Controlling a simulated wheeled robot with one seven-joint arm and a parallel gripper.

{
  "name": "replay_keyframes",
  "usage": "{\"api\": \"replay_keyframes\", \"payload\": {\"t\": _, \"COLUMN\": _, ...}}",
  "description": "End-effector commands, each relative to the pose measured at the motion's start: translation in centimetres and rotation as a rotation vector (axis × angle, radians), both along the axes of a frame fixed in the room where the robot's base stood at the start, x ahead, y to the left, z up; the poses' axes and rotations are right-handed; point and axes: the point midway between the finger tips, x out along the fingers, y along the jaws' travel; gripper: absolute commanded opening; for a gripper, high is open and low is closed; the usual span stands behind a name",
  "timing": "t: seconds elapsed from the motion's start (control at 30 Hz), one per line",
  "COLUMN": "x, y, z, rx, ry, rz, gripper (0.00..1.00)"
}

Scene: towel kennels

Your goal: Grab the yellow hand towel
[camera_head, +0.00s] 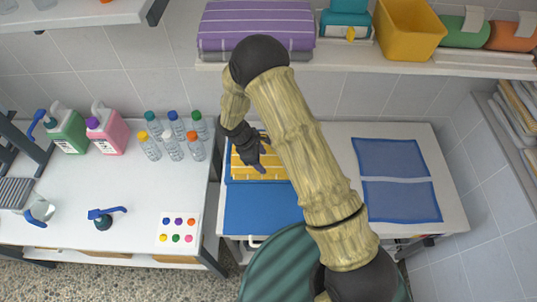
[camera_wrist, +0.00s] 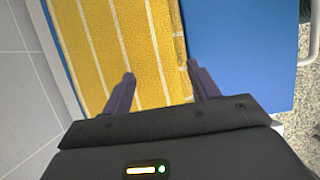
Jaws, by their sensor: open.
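The yellow hand towel (camera_head: 275,164), with pale stripes, lies on a blue mat (camera_head: 258,210) on the right-hand table. Part of it is hidden behind my arm in the head view. In the wrist view the towel (camera_wrist: 112,42) fills the upper left and middle. My gripper (camera_wrist: 160,84) is open, with its two purple fingers apart. The left fingertip shows against the towel and the right one near its edge by the blue mat. My gripper (camera_head: 263,167) is over the towel in the head view. I cannot tell whether the fingers touch it.
Two dark blue cloths (camera_head: 392,158) lie on the table's right part. A shelf (camera_head: 350,57) above holds a folded purple towel (camera_head: 255,28) and a yellow bin (camera_head: 408,28). Several bottles (camera_head: 172,145) stand on the left table (camera_head: 120,180). A green round thing (camera_head: 275,270) is in front.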

Motion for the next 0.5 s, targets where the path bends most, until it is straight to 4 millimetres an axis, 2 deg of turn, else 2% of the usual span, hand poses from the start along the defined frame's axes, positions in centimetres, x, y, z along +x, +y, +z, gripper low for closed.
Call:
{"api": "replay_keyframes", "payload": {"t": 0.27, "x": -0.1, "y": 0.1, "z": -0.1, "rx": 0.000, "ry": 0.000, "rz": 0.003, "gripper": 0.60}}
{"api": "replay_keyframes", "payload": {"t": 0.5, "x": -0.8, "y": -1.0, "z": -1.9, "rx": -0.003, "ry": 0.003, "rz": 0.002, "gripper": 0.60}}
